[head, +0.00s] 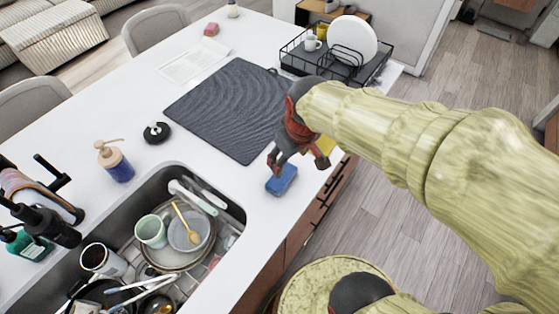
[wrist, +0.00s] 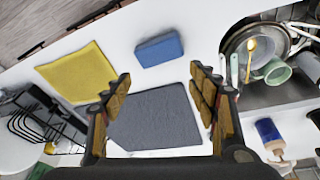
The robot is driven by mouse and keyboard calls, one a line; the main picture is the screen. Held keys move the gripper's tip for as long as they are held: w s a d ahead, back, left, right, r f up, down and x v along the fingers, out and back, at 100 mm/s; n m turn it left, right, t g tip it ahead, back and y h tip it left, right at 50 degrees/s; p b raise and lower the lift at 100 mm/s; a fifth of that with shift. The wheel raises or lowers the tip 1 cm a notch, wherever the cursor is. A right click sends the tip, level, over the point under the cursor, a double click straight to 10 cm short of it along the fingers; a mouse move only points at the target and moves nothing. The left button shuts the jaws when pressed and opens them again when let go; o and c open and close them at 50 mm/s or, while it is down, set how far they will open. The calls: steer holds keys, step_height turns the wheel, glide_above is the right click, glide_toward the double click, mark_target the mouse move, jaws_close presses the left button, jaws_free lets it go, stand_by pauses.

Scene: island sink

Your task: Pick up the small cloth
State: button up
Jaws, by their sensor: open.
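A yellow small cloth (wrist: 76,70) lies flat on the white counter at the left of the wrist view, near the counter edge. In the head view only a yellow strip of it (head: 331,158) shows, the rest hidden behind my gripper. My gripper (head: 298,165) is above the counter, between the dark mat and the blue sponge. In the wrist view my gripper (wrist: 160,75) has its fingers spread wide with nothing between them. The cloth lies to the left of the fingers there, apart from them.
A blue sponge (head: 281,180) lies near the counter edge, close to the cloth. A dark grey mat (head: 220,105) covers the middle. A dish rack (head: 365,68) with a plate stands behind. The sink (head: 235,208) holds several dishes. A soap dispenser (head: 115,163) stands beside it.

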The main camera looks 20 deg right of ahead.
mark_target(281, 178)
steer(key=shift+o, duration=1.2)
steer(key=shift+n+g, duration=0.7)
steer(key=shift+n, duration=0.1)
steer(key=w+p, duration=0.1)
steer(key=w+f+p, duration=0.1)
steer(key=p, duration=0.1)
steer(key=w+f+p, duration=0.1)
steer(key=w, duration=0.1)
steer(key=shift+p, duration=0.3)
steer(key=o, duration=0.5)
steer(key=f+p, duration=0.2)
steer(key=w+f+n+g+p, duration=0.1)
steer(key=f, duration=0.1)
steer(key=f+n+p, duration=0.1)
steer(key=f+p, duration=0.1)
steer(key=shift+w+f+g+p, duration=0.25)
steer(key=shift+w+g+p, duration=0.05)
steer(key=shift+w+p, duration=0.1)
steer(key=shift+o, duration=1.3)
step_height(281, 178, down, 4)
steer(key=shift+s+r+n, duration=0.1)
steer(key=shift+r+n, duration=0.1)
steer(key=shift+n, duration=0.1)
steer(key=shift+w+f, duration=0.2)
steer(key=shift+f, duration=2.5)
